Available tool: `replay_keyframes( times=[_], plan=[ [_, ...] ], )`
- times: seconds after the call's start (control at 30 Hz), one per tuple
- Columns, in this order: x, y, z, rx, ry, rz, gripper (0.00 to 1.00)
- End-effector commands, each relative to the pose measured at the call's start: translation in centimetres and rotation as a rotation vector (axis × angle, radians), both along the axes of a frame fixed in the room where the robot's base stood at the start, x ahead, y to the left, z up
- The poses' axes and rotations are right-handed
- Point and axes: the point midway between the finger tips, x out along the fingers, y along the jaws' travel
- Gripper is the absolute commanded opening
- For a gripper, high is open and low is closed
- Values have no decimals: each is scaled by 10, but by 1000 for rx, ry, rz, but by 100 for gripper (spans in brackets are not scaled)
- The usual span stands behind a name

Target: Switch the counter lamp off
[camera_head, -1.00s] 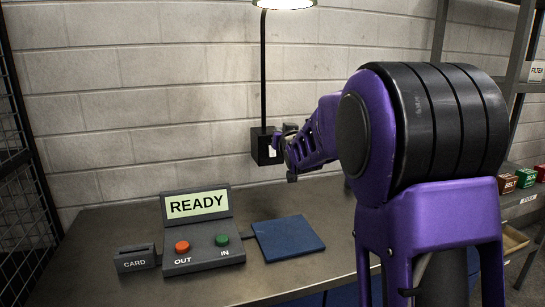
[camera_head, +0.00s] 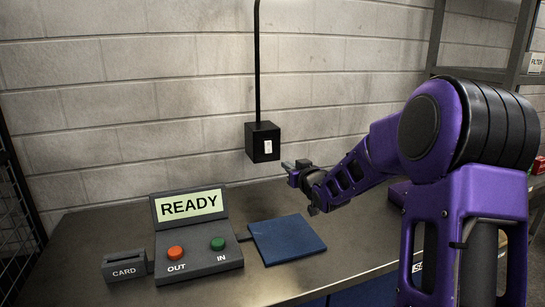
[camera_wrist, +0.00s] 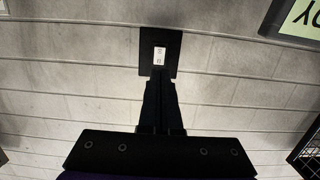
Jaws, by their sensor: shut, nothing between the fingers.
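The lamp's black switch box (camera_head: 262,142) is on the wall at the lower end of a thin black pole (camera_head: 257,60). A small white switch (camera_head: 267,146) is on its front. The lamp head is out of view, so I cannot see whether it is lit. My gripper (camera_head: 289,166) is shut and empty, just right of and below the box in the head view. In the wrist view, my shut fingers (camera_wrist: 160,76) point at the box (camera_wrist: 172,42), with the white switch (camera_wrist: 158,56) just beyond the tips. I see no clear contact.
A console with a READY display (camera_head: 190,205), a red OUT button and a green IN button stands on the metal counter (camera_head: 110,225). A card holder (camera_head: 125,265) is left of it and a blue pad (camera_head: 287,240) right of it. Shelving (camera_head: 485,77) stands at the right.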

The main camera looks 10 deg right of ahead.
Motion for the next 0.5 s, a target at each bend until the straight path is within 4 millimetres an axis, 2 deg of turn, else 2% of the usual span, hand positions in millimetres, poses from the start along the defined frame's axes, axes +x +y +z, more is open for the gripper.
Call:
replay_keyframes(
  times=[0.17,0.5],
  plan=[
    [25,6,-5,2,0,1,0],
    [89,18,-13,2,-1,0,0]
  ],
)
